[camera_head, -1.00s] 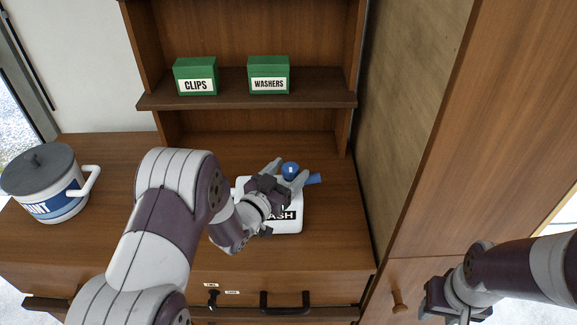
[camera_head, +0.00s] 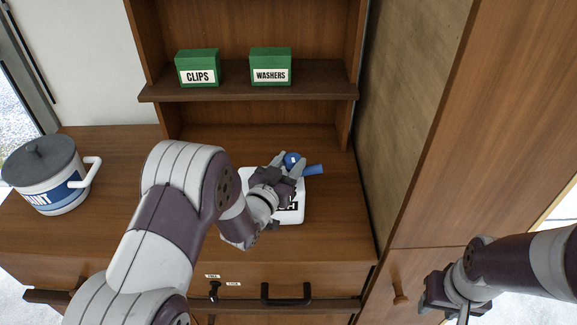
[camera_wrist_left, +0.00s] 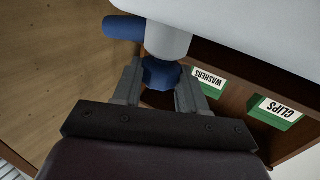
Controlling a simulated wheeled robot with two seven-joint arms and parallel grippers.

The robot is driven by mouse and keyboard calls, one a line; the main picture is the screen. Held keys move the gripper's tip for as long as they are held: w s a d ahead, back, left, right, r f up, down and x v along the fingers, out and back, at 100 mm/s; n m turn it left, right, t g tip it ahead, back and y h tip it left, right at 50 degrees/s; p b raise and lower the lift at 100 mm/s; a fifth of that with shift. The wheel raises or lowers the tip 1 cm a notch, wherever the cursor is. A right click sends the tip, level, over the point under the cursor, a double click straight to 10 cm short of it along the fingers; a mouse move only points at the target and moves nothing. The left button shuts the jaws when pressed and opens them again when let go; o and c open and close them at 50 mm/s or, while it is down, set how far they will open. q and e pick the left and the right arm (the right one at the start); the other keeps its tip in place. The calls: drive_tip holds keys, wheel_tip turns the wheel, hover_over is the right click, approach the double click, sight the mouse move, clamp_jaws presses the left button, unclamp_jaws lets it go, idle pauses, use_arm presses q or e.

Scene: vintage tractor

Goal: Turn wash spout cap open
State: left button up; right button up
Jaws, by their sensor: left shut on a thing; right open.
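The wash container (camera_head: 291,214) is a white jug on the cabinet's wooden top. My left arm hides much of it and most of its label. Its blue cap (camera_head: 291,159) is at the top, with a blue spout (camera_head: 314,169) pointing right. My left gripper (camera_head: 287,166) is shut on the cap, one finger on each side. The left wrist view shows the blue cap (camera_wrist_left: 160,74) between the fingers, below the white neck and blue spout (camera_wrist_left: 123,27). My right gripper (camera_head: 445,300) is open and empty at the lower right, far from the container.
A white paint pot (camera_head: 55,180) with a grey lid stands at the left. Green boxes labelled CLIPS (camera_head: 198,66) and WASHERS (camera_head: 270,64) sit on a shelf (camera_head: 230,92) above. A black drawer handle (camera_head: 286,297) is at the front. A tall wooden panel (camera_head: 480,130) stands on the right.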

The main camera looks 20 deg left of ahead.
use_arm(q)
drive_tip(key=y, duration=0.1)
drive_tip(key=n+y+b, duration=0.2)
drive_tip(key=shift+d+f+y, duration=0.35)
drive_tip(key=shift+y, duration=0.05)
drive_tip(key=n+y+b, duration=0.1)
drive_tip(key=y, duration=0.1)
drive_tip(key=n+y, duration=0.1)
drive_tip(key=n+y+b, duration=0.1)
drive_tip(key=n+y, duration=0.1)
drive_tip(key=shift+d+r+y+b, duration=0.1)
drive_tip(key=shift+d+y+b, duration=0.15)
drive_tip(key=shift+y+b, duration=0.05)
drive_tip(key=n+g+y, duration=0.1)
drive_tip(key=y, duration=0.1)
drive_tip(key=n+g+y, duration=0.1)
drive_tip(key=n+y, duration=0.1)
drive_tip(key=n+g+y+b, duration=0.1)
drive_tip(key=g+y, duration=0.1)
drive_tip(key=shift+w+d+r+n, duration=0.1)
drive_tip(key=shift+w+d+n, duration=0.1)
drive_tip(key=shift+w+n, duration=0.1)
drive_tip(key=shift+w+d+n+g+y+b, duration=0.15)
drive_tip(key=shift+n+g+y+b, duration=0.4)
drive_tip(key=shift+n+g+y, duration=2.05)
drive_tip(key=shift+r+g, duration=0.1)
drive_tip(key=shift+g, duration=0.4)
drive_tip(key=o, duration=1.1)
